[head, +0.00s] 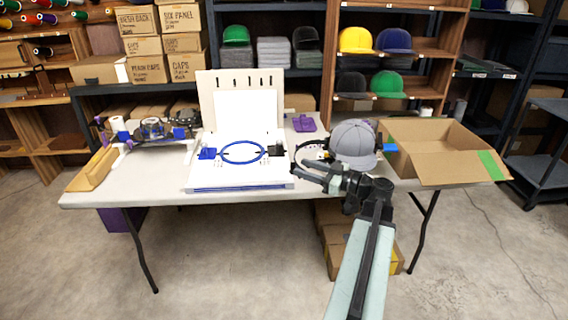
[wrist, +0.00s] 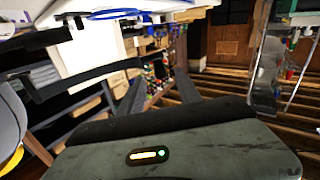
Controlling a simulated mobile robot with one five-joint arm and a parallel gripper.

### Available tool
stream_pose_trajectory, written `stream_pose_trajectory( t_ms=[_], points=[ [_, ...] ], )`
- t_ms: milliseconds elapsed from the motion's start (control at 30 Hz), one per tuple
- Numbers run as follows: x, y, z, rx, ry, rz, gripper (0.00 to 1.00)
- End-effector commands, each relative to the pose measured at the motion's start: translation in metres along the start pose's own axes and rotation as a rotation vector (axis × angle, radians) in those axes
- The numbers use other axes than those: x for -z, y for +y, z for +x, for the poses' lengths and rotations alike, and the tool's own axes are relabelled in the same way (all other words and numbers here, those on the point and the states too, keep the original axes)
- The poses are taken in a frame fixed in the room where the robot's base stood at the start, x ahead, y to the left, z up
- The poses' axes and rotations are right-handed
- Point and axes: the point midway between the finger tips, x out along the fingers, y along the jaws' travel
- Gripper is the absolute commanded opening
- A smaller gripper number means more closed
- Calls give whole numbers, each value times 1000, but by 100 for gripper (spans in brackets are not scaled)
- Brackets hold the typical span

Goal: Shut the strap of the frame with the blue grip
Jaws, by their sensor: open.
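A grey cap (head: 354,142) sits on a frame at the right of the table, with a blue grip (head: 389,147) on its right side. A thin black band (head: 298,153), perhaps its strap, curves out to the left of the cap; I cannot tell how it is fastened. My gripper (head: 316,173) is open and empty in front of the cap and band, pointing left. In the wrist view the fingers (wrist: 160,90) stand apart. A black curved bar (wrist: 90,77) lies left of them, and part of the grey cap (wrist: 10,120) shows at the left edge.
A white board with a blue hoop (head: 242,152) stands mid-table. An open cardboard box (head: 445,165) is at the right. Another device with blue parts (head: 152,130) is at the left, beside a wooden piece (head: 92,170).

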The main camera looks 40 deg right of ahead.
Motion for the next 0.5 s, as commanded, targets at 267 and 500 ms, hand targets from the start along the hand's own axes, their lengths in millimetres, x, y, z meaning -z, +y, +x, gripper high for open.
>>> stream_pose_trajectory(
  t_ms=[267, 500],
  points=[
    [0, 2, 25, -3, -1, 1, 40],
    [-2, 5, 66, -5, -5, 3, 40]
  ],
)
